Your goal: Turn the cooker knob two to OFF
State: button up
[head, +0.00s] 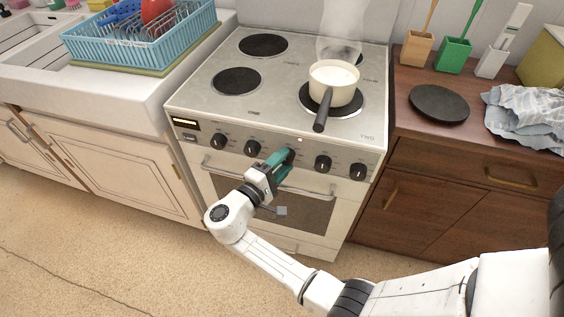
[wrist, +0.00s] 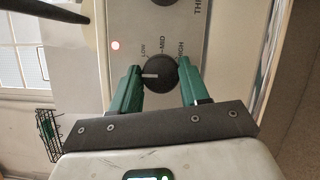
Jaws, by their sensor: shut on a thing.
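My gripper (head: 285,158) is at the middle of the cooker's front panel (head: 202,147), with its green fingers on either side of a black knob (wrist: 160,75). In the wrist view my gripper (wrist: 160,88) is shut on this knob. Its white pointer lies to the left, below the LOW mark; MID and HIGH are further round. No OFF mark is readable, and the left finger covers part of the panel there. The knob's own name is hidden, but the knob beside it (wrist: 155,3) has a label starting "THR".
Other knobs (head: 323,163) flank my gripper. The oven handle (head: 225,171) runs just below. Open floor lies in front.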

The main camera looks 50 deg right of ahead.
jog(key=o, duration=1)
jog(key=shift+o, duration=0.2)
jog(key=a+b, duration=0.1)
jog(key=a, duration=1)
jog(key=shift+w+f, duration=0.2)
jog(key=shift+f, duration=0.05)
jog(key=shift+d, duration=0.1)
